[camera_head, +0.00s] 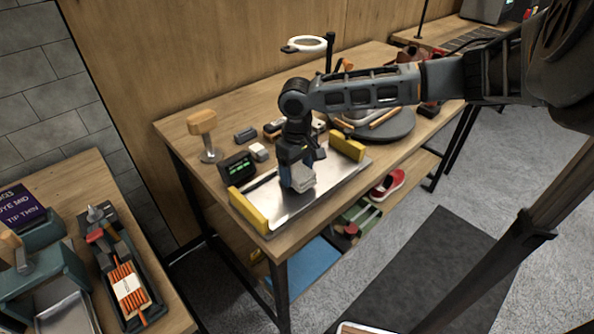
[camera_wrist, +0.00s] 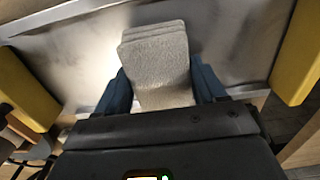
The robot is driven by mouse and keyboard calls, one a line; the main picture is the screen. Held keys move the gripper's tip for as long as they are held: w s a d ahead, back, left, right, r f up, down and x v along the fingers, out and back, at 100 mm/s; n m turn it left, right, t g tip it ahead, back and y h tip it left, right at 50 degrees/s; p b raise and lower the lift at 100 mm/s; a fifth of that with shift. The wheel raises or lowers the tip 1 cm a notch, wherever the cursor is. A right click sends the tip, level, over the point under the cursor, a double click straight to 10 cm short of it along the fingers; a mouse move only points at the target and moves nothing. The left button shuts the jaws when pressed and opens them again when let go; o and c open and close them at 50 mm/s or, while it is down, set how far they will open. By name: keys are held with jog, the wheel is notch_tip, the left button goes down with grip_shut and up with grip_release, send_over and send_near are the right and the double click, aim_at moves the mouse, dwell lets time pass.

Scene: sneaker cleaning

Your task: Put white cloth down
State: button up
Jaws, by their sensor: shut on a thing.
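The white cloth (camera_wrist: 158,65) is a folded, light grey-white pad between my gripper's two blue fingers in the wrist view. My gripper (camera_head: 297,180) is shut on it and points down over a metal tray. The cloth (camera_head: 303,178) also shows at the fingertips in the head view. The metal tray (camera_head: 282,208) has a yellow block at each end. I cannot tell whether the cloth touches the tray surface.
The left yellow block (camera_head: 247,211) and the right yellow block (camera_head: 347,146) flank the tray. A digital display (camera_head: 237,168), a small white block (camera_head: 258,152) and a wooden-topped tool (camera_head: 203,130) stand behind it. A round dark turntable (camera_head: 393,128) is at right.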

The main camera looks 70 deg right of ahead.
jog(key=shift+f, duration=0.55)
jog(key=o, duration=1.1)
jog(key=shift+f, duration=0.1)
